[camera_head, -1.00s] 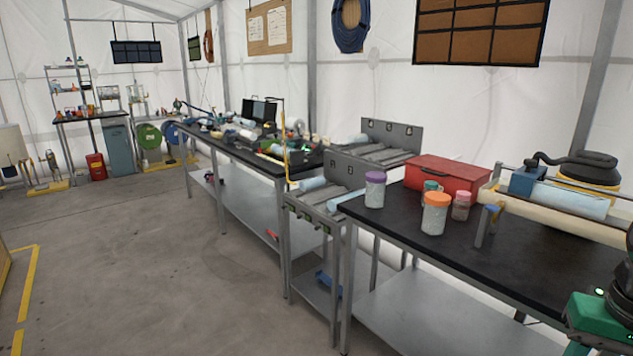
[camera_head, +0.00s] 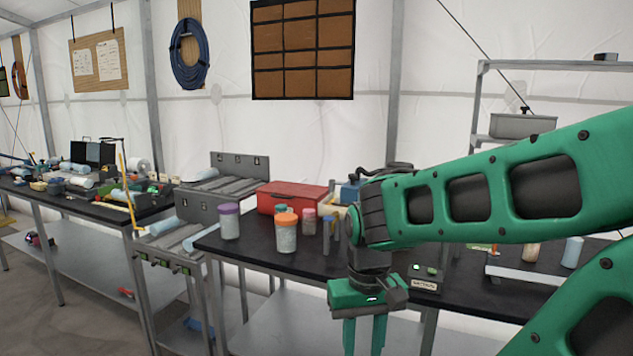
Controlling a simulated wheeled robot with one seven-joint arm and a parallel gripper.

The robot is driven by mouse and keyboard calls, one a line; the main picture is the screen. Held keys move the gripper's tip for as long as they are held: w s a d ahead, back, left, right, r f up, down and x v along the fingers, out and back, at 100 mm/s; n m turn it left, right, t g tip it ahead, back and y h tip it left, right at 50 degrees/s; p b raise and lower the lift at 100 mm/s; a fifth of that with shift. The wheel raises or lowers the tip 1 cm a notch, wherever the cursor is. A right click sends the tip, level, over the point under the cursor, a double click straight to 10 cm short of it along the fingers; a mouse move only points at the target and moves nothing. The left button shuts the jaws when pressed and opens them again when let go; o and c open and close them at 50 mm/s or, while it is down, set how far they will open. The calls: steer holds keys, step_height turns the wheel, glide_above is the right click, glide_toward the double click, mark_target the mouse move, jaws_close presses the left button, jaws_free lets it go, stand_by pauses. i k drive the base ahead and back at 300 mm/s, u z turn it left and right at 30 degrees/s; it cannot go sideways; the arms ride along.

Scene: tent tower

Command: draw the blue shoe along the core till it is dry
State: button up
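The pale blue core that lay beside the shoe in a cream trough in the earlier frame is hidden behind my arm now. A strip of the cream trough (camera_head: 339,214) shows left of my arm. My gripper (camera_head: 364,338) hangs fingers-down in front of the bench, nearer to me than the shoe and apart from it. Its two green fingers stand apart with nothing visible between them; their tips reach the bottom edge of the picture.
The black bench (camera_head: 262,254) holds a purple-lidded jar (camera_head: 229,222), an orange-lidded jar (camera_head: 285,232), a pink-lidded jar (camera_head: 309,222), a red box (camera_head: 290,197) and a small grey post (camera_head: 328,235). A grey rack (camera_head: 205,205) adjoins it on the left. Grey floor is clear at lower left.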

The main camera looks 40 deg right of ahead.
mark_target(349, 191)
steer(key=u, duration=0.15)
steer(key=k, duration=1.45)
steer(key=z, duration=0.6)
steer(key=i, duration=0.95)
steer(key=u, duration=0.05)
